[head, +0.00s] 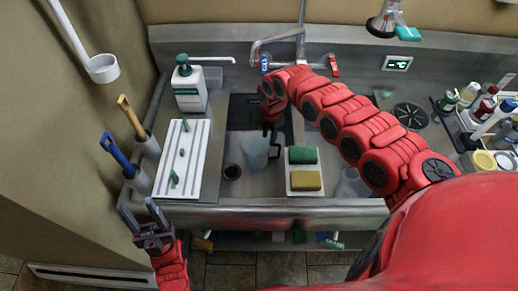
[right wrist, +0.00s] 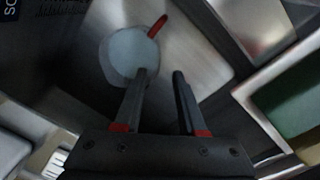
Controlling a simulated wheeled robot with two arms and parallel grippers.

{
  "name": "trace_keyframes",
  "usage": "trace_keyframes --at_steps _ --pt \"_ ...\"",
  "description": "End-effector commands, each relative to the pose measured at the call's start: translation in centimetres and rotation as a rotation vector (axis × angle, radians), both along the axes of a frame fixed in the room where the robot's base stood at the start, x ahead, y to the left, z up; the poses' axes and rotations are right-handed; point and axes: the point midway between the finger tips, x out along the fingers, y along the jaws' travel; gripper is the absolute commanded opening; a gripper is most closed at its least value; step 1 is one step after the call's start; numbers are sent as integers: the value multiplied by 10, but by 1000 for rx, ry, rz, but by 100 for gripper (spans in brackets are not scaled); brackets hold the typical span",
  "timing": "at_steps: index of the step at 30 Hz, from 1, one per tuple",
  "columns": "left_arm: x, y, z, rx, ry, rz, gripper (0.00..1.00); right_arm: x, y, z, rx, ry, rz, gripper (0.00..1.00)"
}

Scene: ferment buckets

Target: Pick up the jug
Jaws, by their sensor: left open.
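The jug (head: 255,151) is a pale, translucent grey vessel with a red handle. It stands in the sink in the middle of the head view. The right wrist view looks down on its round opening (right wrist: 128,57), with the red handle at its upper right. My right gripper (head: 270,132) reaches down over the sink, just behind and above the jug. In the right wrist view its fingers (right wrist: 161,73) are apart with nothing between them, and the left fingertip overlaps the jug's lower edge. My left gripper (head: 141,211) is open and empty at the counter's front left.
A white caddy (head: 304,168) with a green and a yellow sponge stands right of the jug. A white drying rack (head: 183,160) and soap bottle (head: 189,90) are on the left. A bottle rack (head: 470,115) is far right.

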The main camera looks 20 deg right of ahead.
Motion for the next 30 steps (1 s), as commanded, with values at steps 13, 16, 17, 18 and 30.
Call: trace_keyframes --at_steps 13,16,17,18,30 --pt "0 0 -37 0 0 0 50 2 4 -91 2 7 -1 40" --pt "0 0 -37 0 0 0 50 5 4 -103 3 1 0 40" --pt "0 0 -37 0 0 0 50 5 4 -106 3 2 -1 40" --pt "0 0 -37 0 0 0 50 5 3 -109 3 2 -3 40" --pt "0 0 -36 0 0 0 50 11 7 -143 1 3 0 40"
